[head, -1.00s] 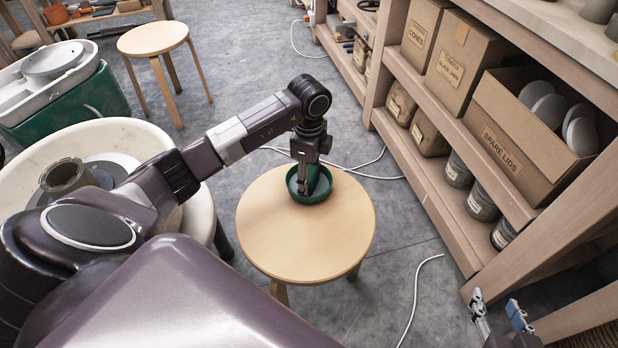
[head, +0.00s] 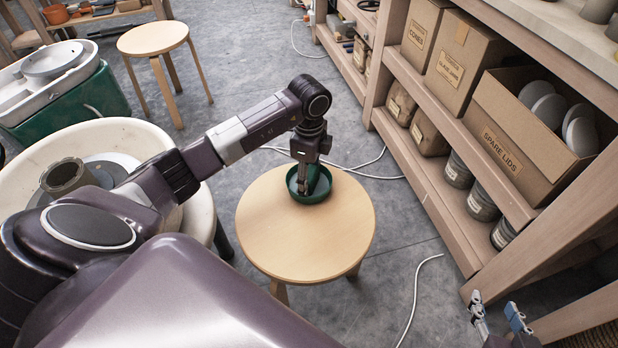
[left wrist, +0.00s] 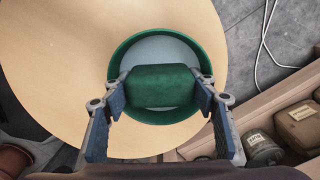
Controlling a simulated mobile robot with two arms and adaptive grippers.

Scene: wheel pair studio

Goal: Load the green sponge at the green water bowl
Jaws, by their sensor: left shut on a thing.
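The green water bowl (head: 318,191) stands on the round wooden stool near the middle of the head view. In the left wrist view the bowl (left wrist: 117,62) is round and green with pale water inside. My left gripper (left wrist: 161,90) is shut on the green sponge (left wrist: 160,84), one finger at each end, and holds it over or in the bowl. I cannot tell how deep the sponge sits. In the head view my left gripper (head: 303,186) points down into the bowl and mostly hides the sponge. My right gripper (head: 497,316) is at the bottom right, apart from the bowl, fingers spread and empty.
The stool top (head: 275,245) is otherwise bare. A shelf with a box of spare lids (head: 515,142) stands on the right. A white wheel basin (head: 105,135) with a clay pot (head: 66,176) is at left. A white cable (head: 414,300) lies on the floor.

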